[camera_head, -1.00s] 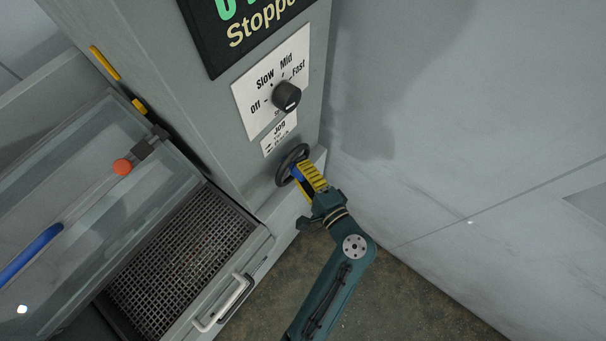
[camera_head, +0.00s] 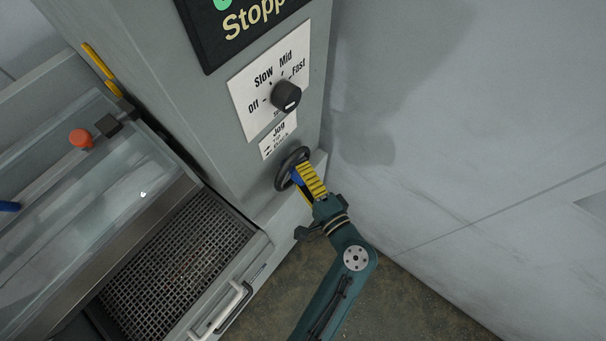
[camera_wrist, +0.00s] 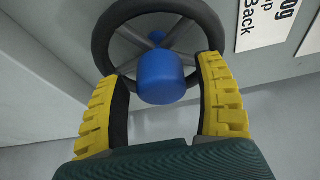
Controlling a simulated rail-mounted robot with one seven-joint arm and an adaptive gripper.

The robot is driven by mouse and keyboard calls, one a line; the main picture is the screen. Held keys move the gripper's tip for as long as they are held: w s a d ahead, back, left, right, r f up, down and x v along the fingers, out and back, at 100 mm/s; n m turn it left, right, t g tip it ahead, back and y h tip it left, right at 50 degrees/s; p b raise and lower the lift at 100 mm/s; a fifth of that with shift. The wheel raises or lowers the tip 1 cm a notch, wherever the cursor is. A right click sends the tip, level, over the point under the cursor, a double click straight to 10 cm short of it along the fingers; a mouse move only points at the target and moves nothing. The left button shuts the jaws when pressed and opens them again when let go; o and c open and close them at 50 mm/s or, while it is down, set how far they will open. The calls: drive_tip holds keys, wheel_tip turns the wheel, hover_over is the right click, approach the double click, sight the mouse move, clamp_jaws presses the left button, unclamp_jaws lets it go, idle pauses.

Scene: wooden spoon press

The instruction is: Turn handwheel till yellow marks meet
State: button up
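The dark handwheel (camera_head: 282,170) is on the lower front of the grey machine column. Its blue knob (camera_wrist: 163,78) stands out toward me in the wrist view. My gripper (camera_head: 303,178) has yellow ribbed fingers, one on each side of the knob. The fingers are apart, with a visible gap between each finger and the knob. In the head view a long yellow mark (camera_head: 97,60) runs along the column's left side. A short yellow mark (camera_head: 116,89) lies just below its lower end. The two look almost end to end; I cannot tell if they touch.
Left of the column are a clear guard (camera_head: 60,235), an orange ball knob (camera_head: 81,138) and a mesh grate (camera_head: 175,270). A speed dial (camera_head: 286,96) sits above the handwheel. A white handle (camera_head: 225,308) is below. A plain wall (camera_head: 470,130) is at the right.

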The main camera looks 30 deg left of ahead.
drive_tip(key=v, duration=1.2)
idle(0.4)
